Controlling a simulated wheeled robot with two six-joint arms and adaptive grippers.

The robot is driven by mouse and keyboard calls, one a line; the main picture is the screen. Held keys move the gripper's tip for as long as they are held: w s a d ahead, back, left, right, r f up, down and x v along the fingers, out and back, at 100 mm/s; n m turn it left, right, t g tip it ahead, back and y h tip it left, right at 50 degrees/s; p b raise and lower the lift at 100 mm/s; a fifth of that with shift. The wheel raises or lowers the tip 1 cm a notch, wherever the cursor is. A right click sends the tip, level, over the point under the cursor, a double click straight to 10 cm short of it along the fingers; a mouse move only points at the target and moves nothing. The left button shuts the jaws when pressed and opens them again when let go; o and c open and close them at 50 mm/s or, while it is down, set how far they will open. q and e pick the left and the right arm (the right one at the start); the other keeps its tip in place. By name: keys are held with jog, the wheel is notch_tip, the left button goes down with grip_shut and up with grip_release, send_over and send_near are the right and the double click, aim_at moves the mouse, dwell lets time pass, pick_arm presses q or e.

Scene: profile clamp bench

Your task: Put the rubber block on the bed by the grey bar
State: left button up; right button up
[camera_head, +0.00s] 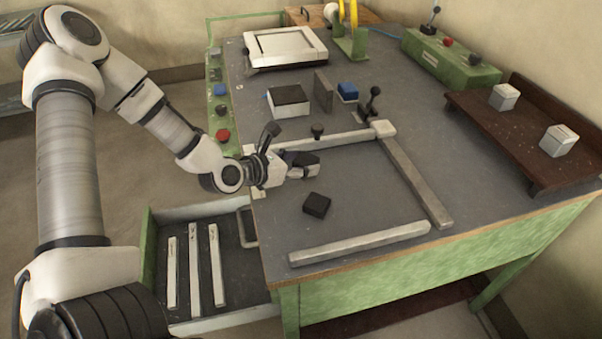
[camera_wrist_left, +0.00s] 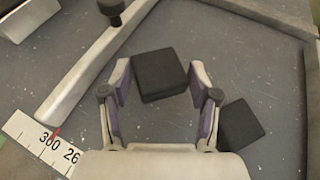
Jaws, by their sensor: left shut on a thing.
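My left gripper (camera_head: 304,168) is shut on a black rubber block (camera_head: 303,157), low over the left part of the bench bed. In the left wrist view the held block (camera_wrist_left: 160,75) sits between the two fingers. I cannot tell whether it touches the bed. A second black block (camera_head: 317,205) lies on the bed in front of the gripper; the wrist view shows it (camera_wrist_left: 240,125) right of the fingers. A grey bar (camera_head: 338,140) with a black knob runs behind the gripper. Other grey bars lie at the right (camera_head: 415,182) and front (camera_head: 360,243). My right gripper is not in view.
An open drawer (camera_head: 255,292) with several pale bars is below left. A brown shelf (camera_head: 530,140) is at right. The bed inside the bars is mostly clear.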

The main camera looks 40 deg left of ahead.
pick_arm(q)
notch_tip(320, 180, down, 3)
jog(key=shift+s+f, duration=0.1)
jog(key=shift+b, duration=0.3)
jog(key=o, duration=1.2)
